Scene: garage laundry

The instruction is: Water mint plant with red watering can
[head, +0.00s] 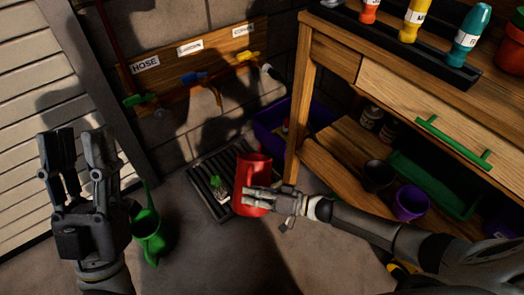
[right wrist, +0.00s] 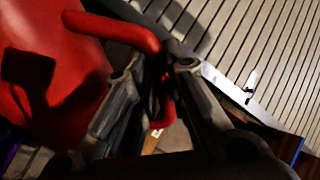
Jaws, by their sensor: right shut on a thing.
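The red watering can (head: 254,172) is in the middle of the head view, beside and partly over a dark slatted grate. My right gripper (head: 262,199) is shut on its handle. In the right wrist view, the can's red body (right wrist: 35,80) fills the left side and its handle (right wrist: 120,30) runs between the fingers of the right gripper (right wrist: 157,85). A small green plant (head: 216,183) with a pale part below it shows left of the can; I cannot tell for sure that it is the mint. My left gripper (head: 80,145) is open and empty, fingers up.
A green watering can (head: 149,232) stands on the floor near my left gripper. The slatted grate (head: 200,190) lies by the wall below labelled taps (head: 195,77). A wooden bench (head: 345,85) with bottles and pots is at right. A purple bin (head: 268,120) stands behind the red can.

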